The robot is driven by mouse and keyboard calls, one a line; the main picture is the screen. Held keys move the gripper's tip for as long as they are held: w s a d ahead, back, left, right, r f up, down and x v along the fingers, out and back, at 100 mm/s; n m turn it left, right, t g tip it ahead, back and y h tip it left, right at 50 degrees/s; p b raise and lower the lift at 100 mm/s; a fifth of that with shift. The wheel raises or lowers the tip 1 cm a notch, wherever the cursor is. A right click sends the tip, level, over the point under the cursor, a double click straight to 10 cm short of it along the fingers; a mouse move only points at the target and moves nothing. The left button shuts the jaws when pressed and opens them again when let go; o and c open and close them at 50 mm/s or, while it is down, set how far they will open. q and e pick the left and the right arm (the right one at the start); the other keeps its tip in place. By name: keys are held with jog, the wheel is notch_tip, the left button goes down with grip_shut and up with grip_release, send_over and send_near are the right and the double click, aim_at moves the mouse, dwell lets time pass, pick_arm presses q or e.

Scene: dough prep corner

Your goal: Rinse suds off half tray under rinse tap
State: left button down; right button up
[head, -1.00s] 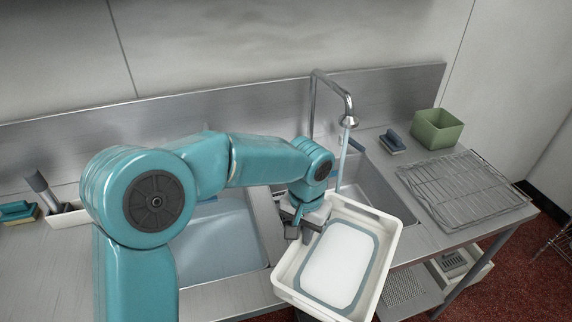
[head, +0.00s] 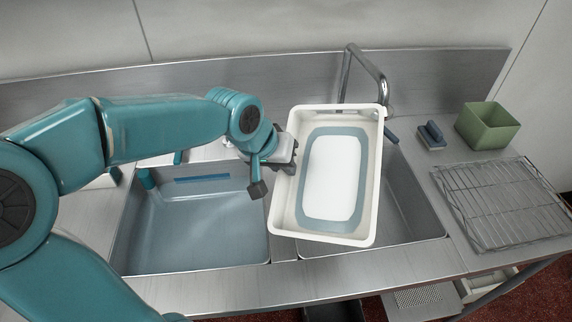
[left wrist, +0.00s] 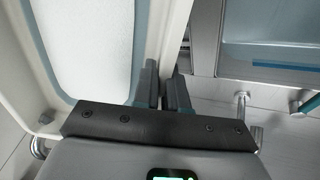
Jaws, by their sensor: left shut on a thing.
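The half tray (head: 285,205) is cream-white and shallow, with a white patch edged by a blue-grey band on its inner floor. It is tilted, its inside facing me, over the right basin (head: 412,205) and the divider. My left gripper (head: 287,160) is shut on its left rim; the wrist view shows the fingers (left wrist: 162,88) on the tray's wall (left wrist: 20,72). The rinse tap (head: 368,65) arches behind the tray, its outlet by the upper right corner. No water stream shows; the tray may hide it. My right gripper is out of view.
The left basin (head: 195,235) holds bluish water. Right of the sink are a blue-handled brush (head: 431,137), a green tub (head: 488,126) and a wire rack (head: 500,200). The steel backsplash (head: 250,75) stands close behind the tap.

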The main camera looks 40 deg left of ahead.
aim_at(307, 157)
pick_arm(q)
jog(key=shift+w+d, duration=0.15)
jog(key=shift+w, duration=0.25)
jog(key=shift+w+f+p, duration=0.15)
jog(key=shift+w+p, duration=0.15)
jog(key=shift+w, duration=0.4)
jog(key=w, duration=0.3)
jog(key=shift+w+d+f+p, duration=0.35)
jog(key=shift+w, duration=0.05)
jog(key=w, duration=0.4)
jog(key=w+f+p, duration=0.1)
jog(key=w, duration=0.1)
jog(key=shift+d+f, duration=0.1)
jog(key=shift+d, duration=0.2)
jog(key=shift+w+d+f, duration=0.1)
jog(key=shift+w+f, duration=0.05)
jog(key=shift+w, duration=0.6)
